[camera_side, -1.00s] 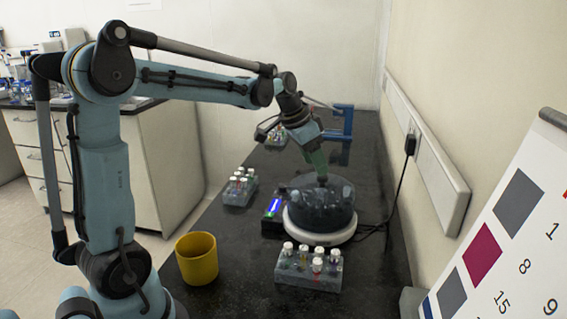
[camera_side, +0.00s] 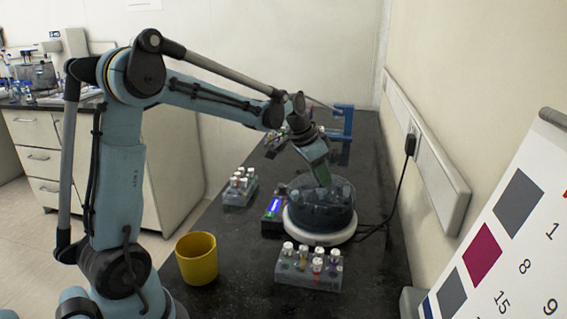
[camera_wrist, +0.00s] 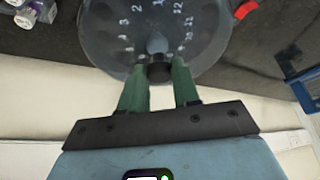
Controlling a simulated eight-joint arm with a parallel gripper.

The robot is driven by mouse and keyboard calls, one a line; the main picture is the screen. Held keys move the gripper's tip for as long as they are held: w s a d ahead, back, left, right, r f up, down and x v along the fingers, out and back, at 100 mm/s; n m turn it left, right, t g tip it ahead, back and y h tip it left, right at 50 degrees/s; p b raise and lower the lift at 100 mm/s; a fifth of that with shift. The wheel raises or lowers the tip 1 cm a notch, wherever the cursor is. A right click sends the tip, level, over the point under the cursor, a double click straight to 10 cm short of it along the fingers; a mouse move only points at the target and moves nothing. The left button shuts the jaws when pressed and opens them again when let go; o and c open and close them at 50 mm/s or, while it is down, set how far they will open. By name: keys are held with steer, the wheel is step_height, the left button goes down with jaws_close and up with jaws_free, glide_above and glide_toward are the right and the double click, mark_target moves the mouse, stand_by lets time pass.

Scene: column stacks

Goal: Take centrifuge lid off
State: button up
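The centrifuge (camera_side: 318,234) is a round device with a white base on the black bench in the side view. Its smoky, see-through lid (camera_side: 340,213) sits on top. The lid (camera_wrist: 110,45) also shows in the wrist view, with numbered positions seen through it. A dark round knob (camera_wrist: 158,71) stands at its centre. My gripper (camera_wrist: 158,70) has two green fingers, apart on either side of the knob, with a visible gap on each side. In the side view my gripper (camera_side: 323,182) reaches down at a tilt to the lid's top. Contact with the knob cannot be told.
A tube rack (camera_side: 309,278) stands in front of the centrifuge, and another rack (camera_side: 240,195) to its left. A blue-lit control box (camera_side: 273,214) adjoins the centrifuge. A yellow mug (camera_side: 197,258) is at front left. A blue stand (camera_side: 343,125) is behind. A wall borders the right.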

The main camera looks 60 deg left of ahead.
jaws_close()
steer(key=shift+r, duration=0.15)
